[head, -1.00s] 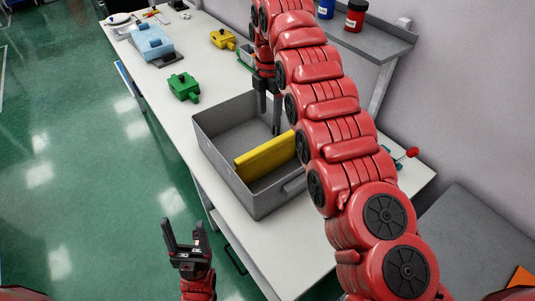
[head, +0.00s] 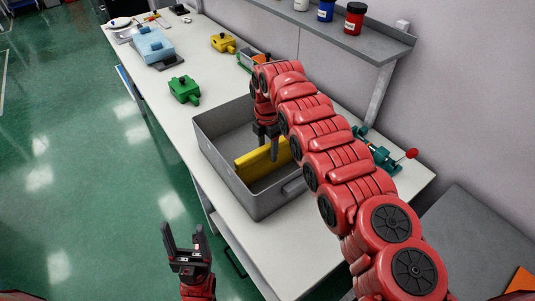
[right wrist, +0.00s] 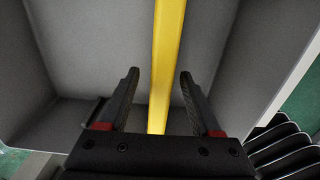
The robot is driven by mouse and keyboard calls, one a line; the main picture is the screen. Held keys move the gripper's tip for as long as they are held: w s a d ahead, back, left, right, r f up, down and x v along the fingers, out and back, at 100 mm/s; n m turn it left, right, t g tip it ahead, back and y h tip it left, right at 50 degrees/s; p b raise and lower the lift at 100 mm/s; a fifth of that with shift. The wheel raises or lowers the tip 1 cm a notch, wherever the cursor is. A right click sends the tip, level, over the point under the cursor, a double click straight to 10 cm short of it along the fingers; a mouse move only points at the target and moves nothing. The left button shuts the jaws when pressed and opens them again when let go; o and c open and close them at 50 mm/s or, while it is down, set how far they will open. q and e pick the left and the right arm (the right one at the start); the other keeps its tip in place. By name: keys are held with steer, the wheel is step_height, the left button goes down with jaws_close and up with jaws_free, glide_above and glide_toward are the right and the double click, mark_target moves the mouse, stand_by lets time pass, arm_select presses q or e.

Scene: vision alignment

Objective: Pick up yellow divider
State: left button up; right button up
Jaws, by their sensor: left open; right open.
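The yellow divider (head: 254,163) stands on edge across the inside of the grey bin (head: 207,151) on the table. In the right wrist view the divider (right wrist: 167,60) runs as a narrow strip between the two fingers. My right gripper (head: 273,152) is open and points down into the bin at the divider. The right wrist view shows its fingers (right wrist: 157,92) on either side of the divider with gaps, not touching it. My left gripper (head: 186,243) is open and empty, pointing up over the floor beside the table.
A green part (head: 184,89), a yellow part (head: 223,43) and a light blue part (head: 153,45) sit behind the bin. A teal device with a red knob (head: 411,153) is at the right. A shelf (head: 377,46) holds jars. The bin walls surround my right gripper.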

mark_target(267, 161)
steer(key=shift+s+f, duration=0.15)
steer(key=shift+f, duration=0.95)
jaws_close()
